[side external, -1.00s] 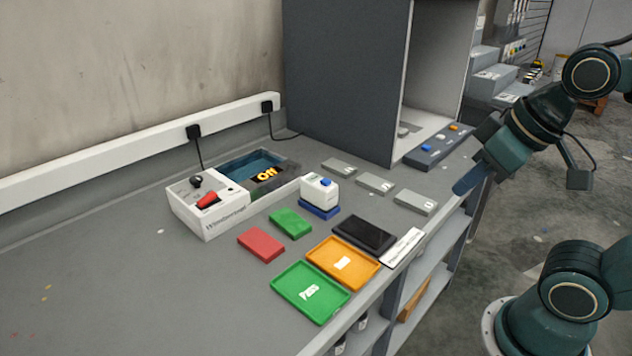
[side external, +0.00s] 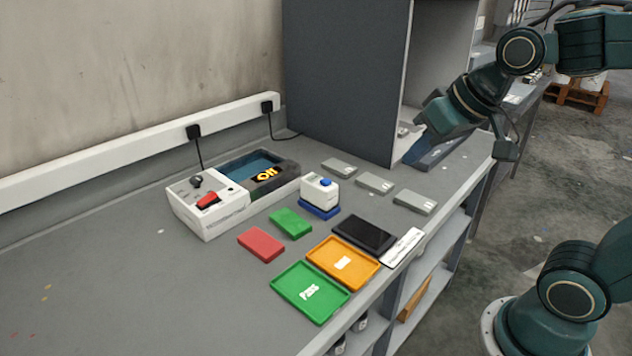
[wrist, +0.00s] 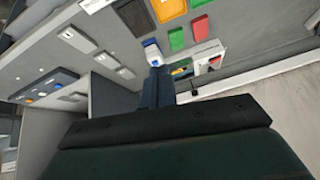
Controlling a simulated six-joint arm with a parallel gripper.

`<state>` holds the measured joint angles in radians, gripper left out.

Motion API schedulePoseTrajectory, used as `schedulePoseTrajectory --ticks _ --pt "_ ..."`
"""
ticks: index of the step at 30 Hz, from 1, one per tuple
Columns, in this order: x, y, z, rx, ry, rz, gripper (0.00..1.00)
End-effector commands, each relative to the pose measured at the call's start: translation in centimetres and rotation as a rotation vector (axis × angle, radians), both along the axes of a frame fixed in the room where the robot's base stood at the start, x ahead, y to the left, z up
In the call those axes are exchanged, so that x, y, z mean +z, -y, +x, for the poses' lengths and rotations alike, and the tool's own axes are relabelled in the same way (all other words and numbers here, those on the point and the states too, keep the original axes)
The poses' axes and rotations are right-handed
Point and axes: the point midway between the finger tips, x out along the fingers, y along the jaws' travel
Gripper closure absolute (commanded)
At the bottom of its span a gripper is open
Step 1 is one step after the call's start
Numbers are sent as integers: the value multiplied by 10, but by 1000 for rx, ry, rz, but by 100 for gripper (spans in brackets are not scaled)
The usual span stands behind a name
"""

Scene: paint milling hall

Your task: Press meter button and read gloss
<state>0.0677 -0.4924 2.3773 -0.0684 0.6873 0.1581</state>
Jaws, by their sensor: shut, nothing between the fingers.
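The white gloss meter (side external: 318,193) with a blue button (side external: 326,182) on top stands upright on a blue base (side external: 320,211) on the bench. In the wrist view the meter (wrist: 154,56) shows just beyond my fingers, which overlap its near edge in the picture. My gripper (wrist: 157,75) is shut and empty. In the side view my gripper (side external: 420,120) is up by the open front of the grey booth, to the right of the meter and apart from it; its fingertips are hard to make out there. No gloss reading can be made out.
A white instrument (side external: 210,205) with a red switch stands left of the meter. Grey panels (side external: 375,184), a black plate (side external: 364,233), an orange tray (side external: 372,278), a green tray (side external: 342,304), and red (side external: 261,244) and green (side external: 291,222) blocks lie around it. The grey booth (side external: 345,80) stands behind.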

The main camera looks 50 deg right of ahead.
Motion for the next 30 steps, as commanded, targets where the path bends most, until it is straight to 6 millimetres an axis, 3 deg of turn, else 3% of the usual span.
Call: schedulePoseTrajectory --ticks 15,30 --pt "-9 17 109 -172 87 155 100" --pt "-40 44 201 -338 170 328 100"
